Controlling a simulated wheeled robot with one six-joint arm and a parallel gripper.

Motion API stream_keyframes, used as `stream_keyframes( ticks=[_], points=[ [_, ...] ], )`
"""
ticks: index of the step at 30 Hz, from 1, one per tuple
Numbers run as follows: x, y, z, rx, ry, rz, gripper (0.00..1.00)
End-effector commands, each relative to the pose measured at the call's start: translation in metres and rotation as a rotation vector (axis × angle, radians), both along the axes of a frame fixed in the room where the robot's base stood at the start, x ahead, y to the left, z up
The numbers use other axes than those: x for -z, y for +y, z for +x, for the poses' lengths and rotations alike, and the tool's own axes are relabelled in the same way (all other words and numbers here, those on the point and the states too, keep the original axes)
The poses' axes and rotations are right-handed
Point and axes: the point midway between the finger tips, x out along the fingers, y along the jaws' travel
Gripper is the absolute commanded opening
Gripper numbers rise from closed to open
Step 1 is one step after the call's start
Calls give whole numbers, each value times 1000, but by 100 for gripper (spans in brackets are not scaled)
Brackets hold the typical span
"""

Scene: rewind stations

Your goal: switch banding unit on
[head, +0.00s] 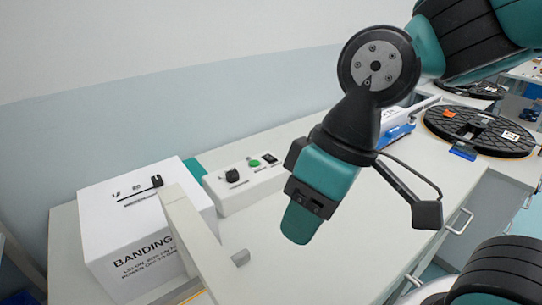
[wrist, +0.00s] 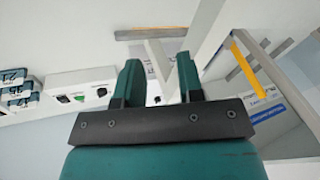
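The banding unit (head: 120,215) is a white box at the lower left of the head view, with "BANDING" printed on its front. A small black lever (head: 157,181) stands at the right end of a dark slot on its top; the small marks beside it are too small to read. My gripper (head: 298,228) is in the air right of the banding unit, apart from it, and points downward. In the wrist view its two teal fingers (wrist: 160,82) are spread with a gap between them and hold nothing.
A white control box (head: 245,185) with a black knob and a green button stands behind, between unit and gripper. A black reel (head: 480,130) lies at right.

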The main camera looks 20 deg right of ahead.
Motion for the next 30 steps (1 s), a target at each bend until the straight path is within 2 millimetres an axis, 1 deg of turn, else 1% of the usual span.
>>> stream_keyframes(
  ticks=[1,2,3,4,5,6,8,9,11,12,14,15,17,18,21,24,27,30],
  points=[
    [-2,0,10,9,-2,-5,23],
    [-4,0,19,16,-6,-9,16],
    [-7,0,33,28,-12,-17,7],
    [-9,-1,46,38,-16,-23,0],
    [-11,-2,61,50,-21,-31,0],
    [-13,-5,82,68,-30,-41,0],
    [-15,-11,118,97,-43,-60,0],
    [-15,-16,143,119,-52,-74,0],
    [-13,-24,178,148,-65,-94,0],
    [-11,-31,202,169,-73,-107,0],
    [-6,-42,236,199,-85,-128,0],
    [-2,-51,258,220,-92,-142,0],
    [6,-65,290,249,-103,-162,0],
    [12,-74,309,268,-109,-174,0],
    [28,-97,349,312,-122,-205,0],
    [43,-117,377,346,-131,-227,0],
    [54,-131,395,369,-137,-244,0],
    [60,-138,405,381,-141,-252,0]
  ],
)
